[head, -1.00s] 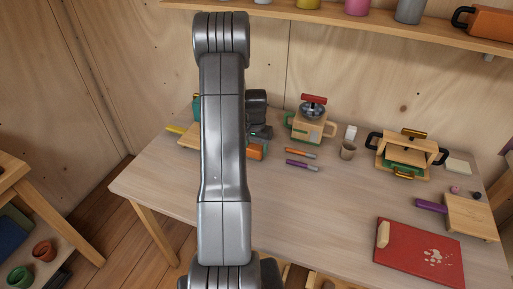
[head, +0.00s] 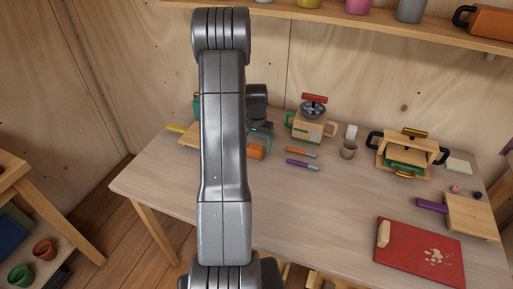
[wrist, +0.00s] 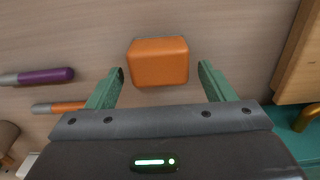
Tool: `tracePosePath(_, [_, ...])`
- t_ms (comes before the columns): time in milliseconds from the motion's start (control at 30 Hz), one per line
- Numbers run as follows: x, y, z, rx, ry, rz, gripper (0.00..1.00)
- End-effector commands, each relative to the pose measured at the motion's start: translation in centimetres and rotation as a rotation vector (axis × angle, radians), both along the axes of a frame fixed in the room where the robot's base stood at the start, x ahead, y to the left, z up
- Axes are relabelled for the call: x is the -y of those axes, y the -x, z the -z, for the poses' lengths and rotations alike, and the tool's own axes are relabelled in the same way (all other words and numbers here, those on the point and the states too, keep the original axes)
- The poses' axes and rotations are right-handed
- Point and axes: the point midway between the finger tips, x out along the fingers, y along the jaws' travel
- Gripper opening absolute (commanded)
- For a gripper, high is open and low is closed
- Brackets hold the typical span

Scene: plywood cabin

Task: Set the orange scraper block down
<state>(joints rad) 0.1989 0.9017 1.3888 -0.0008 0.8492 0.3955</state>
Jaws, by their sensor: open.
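The orange scraper block (wrist: 158,62) lies on the wooden table, between and a little beyond the tips of my gripper (wrist: 162,70) in the wrist view. The green fingers are spread wide, with a gap on each side of the block. In the head view the orange block (head: 256,152) shows just right of my arm, on the left part of the table. My gripper (head: 262,140) is above it there, partly hidden by my arm.
An orange marker (head: 301,152) and a purple marker (head: 302,165) lie right of the block. A wooden canister with a red handle (head: 312,122) stands behind them. A red board (head: 420,252) lies front right. The front middle of the table is clear.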

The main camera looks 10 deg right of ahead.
Motion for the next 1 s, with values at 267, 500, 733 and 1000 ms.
tracePosePath(267, [0.0, -0.1, -6.2, 0.005, 0.001, 0.000, 0.76])
tracePosePath(500, [0.0, 0.0, -9.6, 0.002, 0.000, 0.000, 0.76])
tracePosePath(733, [0.0, 0.0, -10.3, 0.000, 0.000, 0.000, 0.76])
tracePosePath(1000, [0.0, 0.0, -10.3, 0.000, 0.000, 0.000, 0.76])
